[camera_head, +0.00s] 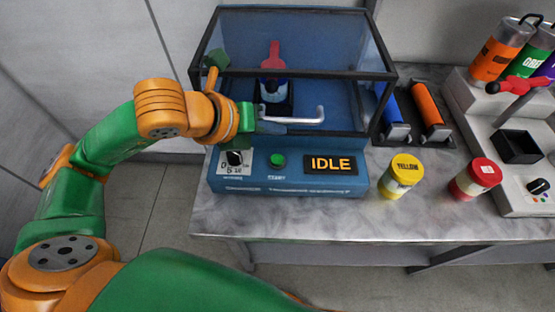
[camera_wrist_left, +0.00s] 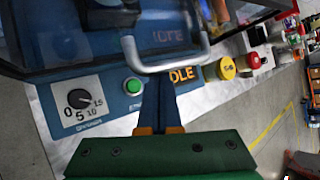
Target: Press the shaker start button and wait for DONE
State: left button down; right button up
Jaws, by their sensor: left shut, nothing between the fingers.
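The blue shaker (camera_head: 215,180) stands on the bench, and its display (camera_head: 330,164) reads IDLE in orange. The green start button (camera_head: 277,160) is on its front panel between the dial and the display; it also shows in the left wrist view (camera_wrist_left: 133,86). The clear lid with a dark frame looks closed, and its silver handle (camera_head: 295,120) is at the front. My left gripper (camera_head: 258,112) is shut and empty near the handle's left end, above the button. My right gripper is not in view.
A dial (camera_head: 235,159) is left of the button. A container with a red top (camera_head: 271,58) sits inside the shaker. A yellow-lidded jar (camera_head: 400,175) and a red-lidded jar (camera_head: 475,178) stand right of it. Orange and blue rollers and a grey station are farther right.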

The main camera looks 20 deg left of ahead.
aim_at(274, 163)
pick_arm(q)
notch_tip(274, 163, down, 7)
jog(key=b, duration=0.5)
jog(key=shift+f, duration=0.1)
jog(key=shift+w, duration=0.15)
dwell(1.1)
dwell(0.3)
jog(key=shift+f+b, duration=0.35)
jog(key=shift+b, duration=0.35)
